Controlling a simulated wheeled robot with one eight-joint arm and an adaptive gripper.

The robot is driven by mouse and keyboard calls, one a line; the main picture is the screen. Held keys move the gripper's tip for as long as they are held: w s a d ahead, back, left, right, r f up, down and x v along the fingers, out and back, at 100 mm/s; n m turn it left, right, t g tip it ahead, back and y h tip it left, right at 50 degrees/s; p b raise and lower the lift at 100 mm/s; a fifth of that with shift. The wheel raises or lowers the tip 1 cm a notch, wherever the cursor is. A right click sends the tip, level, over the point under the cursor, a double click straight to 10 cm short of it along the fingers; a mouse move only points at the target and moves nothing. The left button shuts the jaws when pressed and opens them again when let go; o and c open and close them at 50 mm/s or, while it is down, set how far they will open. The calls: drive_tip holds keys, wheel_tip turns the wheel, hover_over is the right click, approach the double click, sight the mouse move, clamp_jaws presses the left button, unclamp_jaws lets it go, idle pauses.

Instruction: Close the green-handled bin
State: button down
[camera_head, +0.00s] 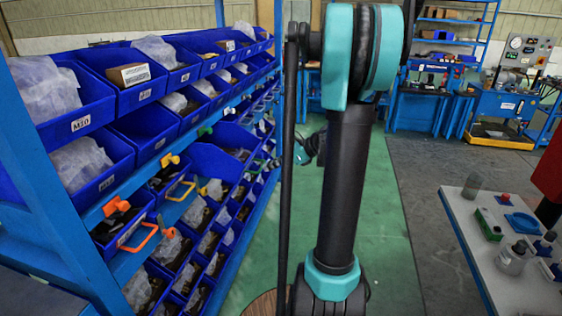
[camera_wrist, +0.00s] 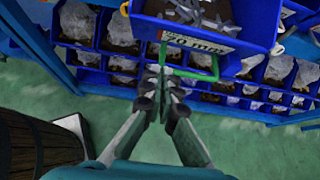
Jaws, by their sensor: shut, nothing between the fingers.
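The green handle (camera_wrist: 192,73) is on the front of a blue bin (camera_wrist: 243,47) in the wrist view. The bin has a white "70 mm" label and holds grey metal parts. It appears to jut out from the rack over the lower bins. My gripper (camera_wrist: 160,76) is shut and empty, its fingertips close to the left side of the handle; I cannot tell whether they touch. In the head view, part of my arm's end (camera_head: 309,148) shows behind my arm, to the right of the rack. I cannot clearly make out the green handle there.
A blue rack (camera_head: 52,165) of blue bins fills the left. Orange-handled (camera_head: 138,238) and yellow-handled (camera_head: 181,190) bins are nearer. A workbench (camera_head: 520,285) with small items stands at the right. A wooden barrel (camera_wrist: 45,145) is at the wrist view's lower left. Green floor (camera_head: 400,270) is clear.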

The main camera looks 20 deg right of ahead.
sight(257, 173)
drive_tip(key=shift+w+a+r, duration=0.1)
drive_tip(key=shift+w+a, duration=0.35)
drive_tip(key=shift+a, duration=0.3)
drive_tip(key=shift+w+a+r, duration=0.1)
drive_tip(key=shift+w+a, duration=0.3)
drive_tip(key=shift+a, duration=0.35)
drive_tip(key=shift+w+a+r, duration=0.1)
drive_tip(key=shift+w+a, duration=0.35)
drive_tip(key=shift+a, duration=0.3)
drive_tip(key=w+a, duration=0.3)
drive_tip(key=a, duration=0.2)
drive_tip(key=w+a, duration=0.3)
drive_tip(key=a, duration=0.3)
drive_tip(key=w+a, duration=0.4)
drive_tip(key=a, duration=0.2)
drive_tip(key=shift+a, duration=0.1)
